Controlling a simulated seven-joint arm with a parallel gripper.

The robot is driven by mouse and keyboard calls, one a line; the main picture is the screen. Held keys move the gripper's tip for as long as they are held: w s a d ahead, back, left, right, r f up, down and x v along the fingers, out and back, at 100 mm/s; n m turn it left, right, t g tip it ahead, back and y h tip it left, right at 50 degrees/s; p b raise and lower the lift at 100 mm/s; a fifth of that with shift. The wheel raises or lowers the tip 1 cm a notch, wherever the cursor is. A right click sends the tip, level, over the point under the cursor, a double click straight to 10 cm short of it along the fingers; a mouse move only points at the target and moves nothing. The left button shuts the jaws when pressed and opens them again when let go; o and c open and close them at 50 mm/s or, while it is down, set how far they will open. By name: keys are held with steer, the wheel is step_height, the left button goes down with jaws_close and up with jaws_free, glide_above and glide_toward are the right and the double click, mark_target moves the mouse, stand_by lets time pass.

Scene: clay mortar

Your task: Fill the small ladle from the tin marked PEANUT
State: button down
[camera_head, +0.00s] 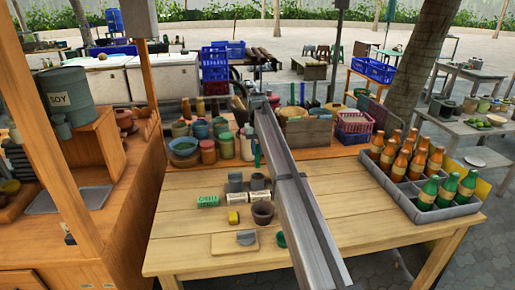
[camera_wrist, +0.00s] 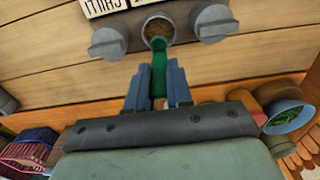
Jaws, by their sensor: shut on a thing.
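In the wrist view my gripper (camera_wrist: 158,98) is shut on the green handle of the small ladle (camera_wrist: 159,62). The ladle's far end reaches the mouth of an open grey tin (camera_wrist: 149,21) with brown contents. Its bowl is not clearly visible, so I cannot tell whether it holds anything. Two tins with grey lids stand on either side, one at left (camera_wrist: 110,43) and one at right (camera_wrist: 213,22). One card (camera_wrist: 105,6) reads CHILLI upside down; another beside it is cut off. I cannot read PEANUT anywhere. In the head view my gripper is not clearly distinguishable.
A bottle crate (camera_head: 404,197) stands at right. A grey beam (camera_head: 295,190) crosses the head view.

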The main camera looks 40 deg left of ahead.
mark_target(257, 162)
steer(key=shift+f, duration=3.9)
steer(key=shift+f, duration=0.15)
steer(key=shift+f, duration=0.25)
steer(key=shift+r, duration=0.15)
steer(key=shift+r, duration=3.1)
steer(key=shift+d, duration=0.1)
